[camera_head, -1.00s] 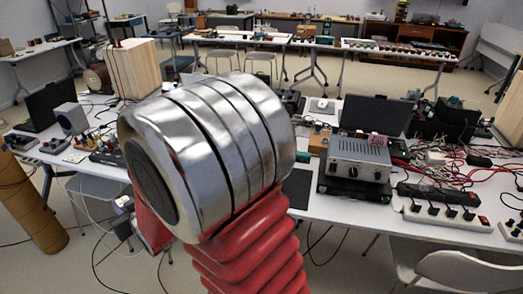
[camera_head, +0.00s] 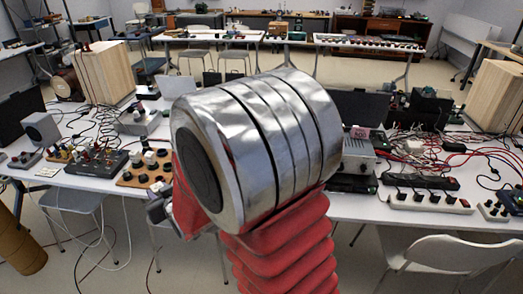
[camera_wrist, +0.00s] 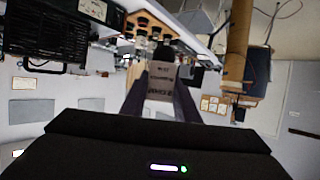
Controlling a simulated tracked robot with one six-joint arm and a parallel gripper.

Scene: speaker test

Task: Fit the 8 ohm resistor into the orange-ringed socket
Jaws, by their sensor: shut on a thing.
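In the wrist view my gripper (camera_wrist: 162,84) is shut on a pale grey block (camera_wrist: 161,99) with dark lettering, which I take to be the 8 ohm resistor. Its label is blurred and looks upside down. A wooden board (camera_wrist: 143,17) with several dark and pale round parts lies beyond the fingertips. The same board (camera_head: 128,180) shows in the head view on the near table, left of my arm. I cannot make out an orange ring on any socket. In the head view my arm hides most of the gripper, and the resistor cannot be made out.
On the white table (camera_head: 350,207) stand a grey speaker box (camera_head: 42,128), a black board with terminals (camera_head: 97,163) and a silver amplifier (camera_head: 358,153) partly behind my arm. Power strips (camera_head: 430,201) and tangled wires crowd the right. A chair (camera_head: 440,250) stands in front.

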